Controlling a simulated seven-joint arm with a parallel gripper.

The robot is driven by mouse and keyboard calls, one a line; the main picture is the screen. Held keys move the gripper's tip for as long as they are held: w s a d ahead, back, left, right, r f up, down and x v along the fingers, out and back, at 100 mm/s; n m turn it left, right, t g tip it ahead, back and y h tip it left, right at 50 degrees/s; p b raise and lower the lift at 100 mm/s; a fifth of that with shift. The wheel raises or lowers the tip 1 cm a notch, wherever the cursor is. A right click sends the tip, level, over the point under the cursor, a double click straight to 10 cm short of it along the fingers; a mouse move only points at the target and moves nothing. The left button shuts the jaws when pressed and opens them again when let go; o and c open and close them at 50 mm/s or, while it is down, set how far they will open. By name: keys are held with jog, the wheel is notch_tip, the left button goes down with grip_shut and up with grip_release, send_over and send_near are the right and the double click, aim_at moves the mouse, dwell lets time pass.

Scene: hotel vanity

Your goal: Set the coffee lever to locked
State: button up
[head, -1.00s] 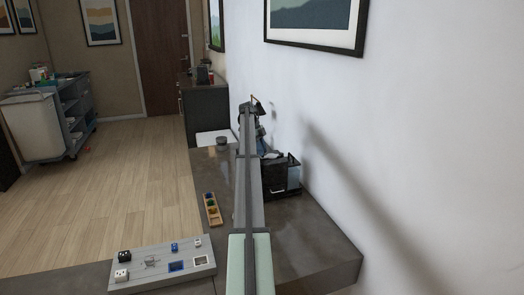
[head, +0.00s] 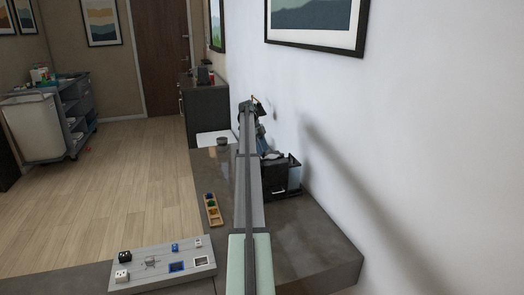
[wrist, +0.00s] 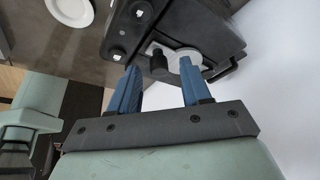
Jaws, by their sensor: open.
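The dark coffee machine (wrist: 190,22) fills the upper middle of the wrist view. A black cylindrical knob (wrist: 158,66) and a pale grey rounded piece (wrist: 183,54) stick out from it; I cannot tell for sure which is the lever or how it is set. My gripper (wrist: 160,72) has two blue fingers, spread apart and empty. The black knob shows between the fingertips, with the grey piece beside the right finger; contact is unclear. In the head view my arm largely hides the gripper and that spot.
A black box-like item (head: 283,174) stands by the wall, right of my arm. A wooden tray (head: 212,210) and a grey board (head: 160,262) with small blocks lie on the counter to the left. A white plate (wrist: 70,11) shows in the wrist view.

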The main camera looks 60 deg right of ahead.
jog(key=v, duration=1.3)
jog(key=shift+f, duration=0.2)
